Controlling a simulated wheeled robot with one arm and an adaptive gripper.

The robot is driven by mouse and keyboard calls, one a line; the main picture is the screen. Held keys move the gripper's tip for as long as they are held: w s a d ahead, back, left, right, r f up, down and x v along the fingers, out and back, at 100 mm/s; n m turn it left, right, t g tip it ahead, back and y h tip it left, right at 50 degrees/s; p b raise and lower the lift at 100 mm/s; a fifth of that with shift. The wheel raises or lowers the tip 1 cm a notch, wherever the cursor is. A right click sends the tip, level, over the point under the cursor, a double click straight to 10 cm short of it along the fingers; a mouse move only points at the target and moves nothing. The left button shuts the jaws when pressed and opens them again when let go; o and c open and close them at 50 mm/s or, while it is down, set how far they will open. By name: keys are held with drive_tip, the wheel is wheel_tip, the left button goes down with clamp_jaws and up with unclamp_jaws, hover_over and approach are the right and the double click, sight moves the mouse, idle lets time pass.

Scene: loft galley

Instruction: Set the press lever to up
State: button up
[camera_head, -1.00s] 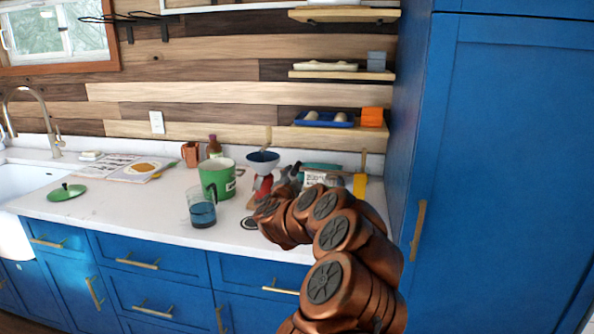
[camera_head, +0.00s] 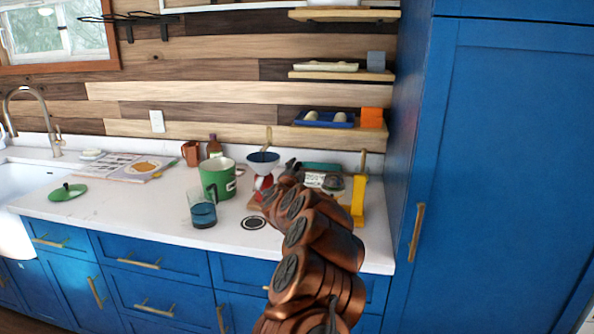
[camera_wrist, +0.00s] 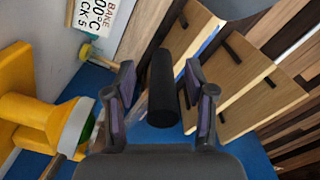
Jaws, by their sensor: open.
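My gripper (camera_wrist: 160,80) is open in the wrist view. A dark cylinder (camera_wrist: 162,100), which looks like the press lever's grip, stands between its two fingers with a gap on each side. How the cylinder joins the press cannot be told. A yellow body (camera_wrist: 15,85), possibly part of the press, is at the left of the wrist view. It shows as a yellow upright (camera_head: 358,205) at the counter's right end in the head view. My gripper (camera_head: 291,168) is small and partly hidden by my arm there, left of the yellow upright.
A green pot (camera_head: 217,180) and a blue glass (camera_head: 203,212) are farther left. A recipe sign (camera_wrist: 100,25) stands behind. A tall blue cabinet (camera_head: 500,180) bounds the right side.

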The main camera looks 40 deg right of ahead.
drive_tip(key=shift+c, duration=0.2)
clamp_jaws()
idle(0.3)
